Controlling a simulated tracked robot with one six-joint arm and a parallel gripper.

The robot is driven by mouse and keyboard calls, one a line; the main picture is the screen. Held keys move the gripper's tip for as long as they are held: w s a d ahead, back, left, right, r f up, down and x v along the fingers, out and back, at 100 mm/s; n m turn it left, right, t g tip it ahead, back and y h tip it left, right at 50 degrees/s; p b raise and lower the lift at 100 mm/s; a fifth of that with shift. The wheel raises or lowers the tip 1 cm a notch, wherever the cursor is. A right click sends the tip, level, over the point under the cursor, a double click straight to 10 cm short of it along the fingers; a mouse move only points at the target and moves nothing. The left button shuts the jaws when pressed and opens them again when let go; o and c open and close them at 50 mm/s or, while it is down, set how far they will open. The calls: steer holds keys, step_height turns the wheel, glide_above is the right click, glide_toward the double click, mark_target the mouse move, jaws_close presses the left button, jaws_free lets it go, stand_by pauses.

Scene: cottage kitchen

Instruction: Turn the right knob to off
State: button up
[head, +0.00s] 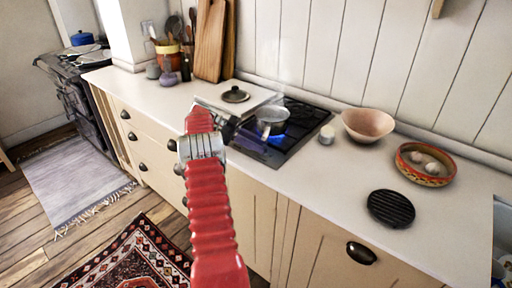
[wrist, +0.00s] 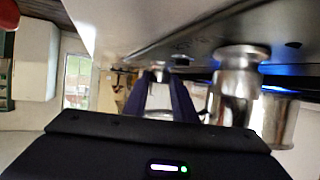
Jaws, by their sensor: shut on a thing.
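The hob (head: 300,118) is set into the counter, and a blue flame (head: 274,139) burns under a steaming steel pot (head: 272,120). My gripper (head: 243,133) is low over the hob's front left part, hiding the knobs in the head view. In the wrist view, which looks upside down, my gripper (wrist: 160,90) is shut on a silver knob (wrist: 157,76) between its fingertips. A second silver knob (wrist: 237,85) stands closer to the camera, beside the fingers. The pot (wrist: 280,122) and blue flame (wrist: 280,89) show behind it. I cannot tell which knob is the right one.
A dark lid (head: 235,95) lies on a pale board (head: 215,88) behind my gripper. A small jar (head: 327,135), a pink bowl (head: 368,124), a patterned bowl (head: 408,174) and a black trivet (head: 390,208) stand to the right. The front counter between is clear.

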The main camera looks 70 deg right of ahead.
steer(key=shift+r, duration=0.15)
stand_by(0.3)
steer(key=o, duration=1)
steer(key=shift+o, duration=0.2)
steer(key=shift+w, duration=0.1)
